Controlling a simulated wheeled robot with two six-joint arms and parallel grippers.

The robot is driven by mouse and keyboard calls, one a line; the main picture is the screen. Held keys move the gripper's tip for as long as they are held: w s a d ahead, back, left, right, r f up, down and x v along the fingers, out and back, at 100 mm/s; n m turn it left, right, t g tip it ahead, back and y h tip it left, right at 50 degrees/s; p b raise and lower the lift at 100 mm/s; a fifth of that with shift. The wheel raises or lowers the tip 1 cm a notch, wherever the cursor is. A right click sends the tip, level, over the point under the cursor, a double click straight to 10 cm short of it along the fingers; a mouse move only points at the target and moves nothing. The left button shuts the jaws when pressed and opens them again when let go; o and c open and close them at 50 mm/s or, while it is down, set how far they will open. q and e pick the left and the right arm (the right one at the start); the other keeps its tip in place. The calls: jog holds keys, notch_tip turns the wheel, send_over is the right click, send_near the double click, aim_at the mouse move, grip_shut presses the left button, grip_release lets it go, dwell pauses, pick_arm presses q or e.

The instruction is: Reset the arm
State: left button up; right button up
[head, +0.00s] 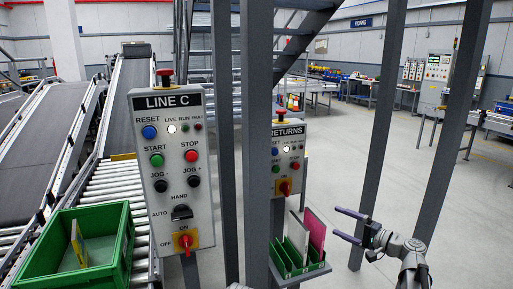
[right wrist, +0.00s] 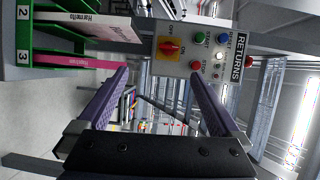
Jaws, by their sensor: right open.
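My right gripper (head: 342,225) is open and empty at the right, in free air beside the RETURNS panel's rack. In the right wrist view its purple fingers (right wrist: 158,76) stand wide apart, with the RETURNS panel (right wrist: 196,48) beyond them, turned sideways. That panel (head: 289,160) has a blue reset button (head: 275,152), small lamps, a red mushroom button on top and a red-and-yellow switch. The larger LINE C panel (head: 169,222) is to its left, with a blue RESET button (head: 150,132), start, stop and jog buttons and rotary switches. My left gripper is out of view.
A green rack (head: 284,268) holds a white and a pink board below the RETURNS panel. Grey posts (head: 257,100) (head: 380,120) stand between and beside the panels. A green crate (head: 122,245) sits at lower left by the rollers. Open floor lies to the right.

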jog(key=s+a+f+n+g+h, duration=0.3)
jog(key=s+a+f+n+g, duration=0.3)
jog(key=s+a+f, duration=0.55)
jog(key=s+f+n+g+h, duration=0.3)
jog(key=s+f+g+h, duration=0.3)
jog(key=s+f+h, duration=0.45)
jog(key=s+a+r+n+p, duration=0.3)
jog(key=s+a, duration=0.4)
jog(key=a, duration=0.3)
notch_tip(320, 180, up, 2)
jog(key=shift+a+r+n+g+p, duration=0.25)
jog(key=shift+n+g+p, duration=0.15)
jog(key=shift+p, duration=0.2)
jog(key=shift+d, duration=0.1)
